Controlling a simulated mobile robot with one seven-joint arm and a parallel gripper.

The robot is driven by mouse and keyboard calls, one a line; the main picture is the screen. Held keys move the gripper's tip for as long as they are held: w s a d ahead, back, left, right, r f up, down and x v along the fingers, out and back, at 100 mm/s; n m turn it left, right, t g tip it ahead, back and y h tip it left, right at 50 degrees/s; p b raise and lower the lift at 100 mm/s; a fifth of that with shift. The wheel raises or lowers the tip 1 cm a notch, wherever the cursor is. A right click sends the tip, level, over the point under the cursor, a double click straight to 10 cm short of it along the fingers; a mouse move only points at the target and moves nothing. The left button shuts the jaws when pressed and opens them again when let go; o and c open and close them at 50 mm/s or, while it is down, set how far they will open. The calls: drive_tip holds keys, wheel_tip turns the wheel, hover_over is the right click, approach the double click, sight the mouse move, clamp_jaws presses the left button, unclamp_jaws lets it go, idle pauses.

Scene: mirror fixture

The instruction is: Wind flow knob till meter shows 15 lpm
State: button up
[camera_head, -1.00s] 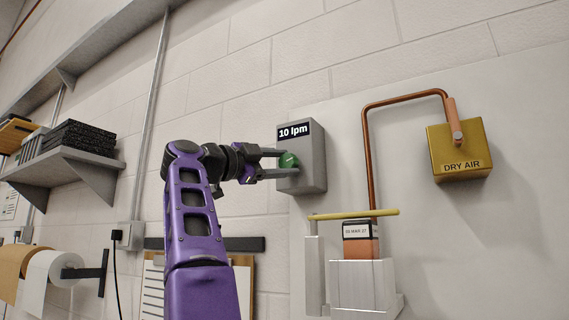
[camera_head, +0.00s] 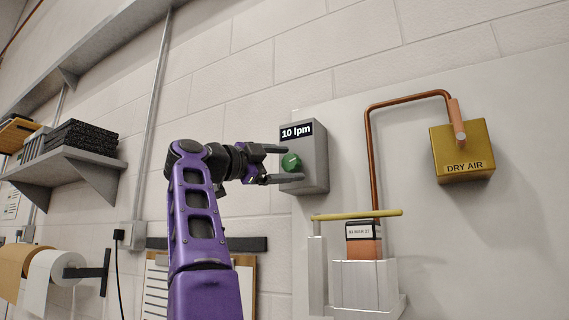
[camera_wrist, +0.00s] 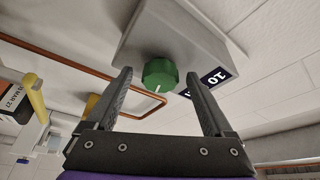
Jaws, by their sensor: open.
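The green flow knob (camera_head: 291,162) sits on the front of a grey meter box (camera_head: 315,165) on the wall. The meter display (camera_head: 296,131) reads 10 lpm. My gripper (camera_head: 275,164) is open in front of the box, its fingers to either side of the knob's line and apart from it. In the wrist view the knob (camera_wrist: 160,75) lies between and beyond the two open fingertips (camera_wrist: 158,78), with a white mark on its face. The display (camera_wrist: 209,80) is partly hidden by a finger there.
A copper pipe (camera_head: 370,150) runs to a yellow DRY AIR box (camera_head: 462,150) at the right. A metal fixture (camera_head: 362,285) with a yellow bar (camera_head: 356,215) stands below the meter. A shelf (camera_head: 75,160) and paper roll (camera_head: 50,268) are at the left.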

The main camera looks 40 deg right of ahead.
drive_tip(key=shift+a, duration=0.1)
drive_tip(key=a+f+b, duration=0.2)
drive_tip(key=a+f, duration=0.1)
drive_tip(key=a, duration=1.4)
drive_tip(key=shift+s+f, duration=0.2)
drive_tip(key=shift+s, duration=0.25)
drive_tip(key=shift+d, duration=0.1)
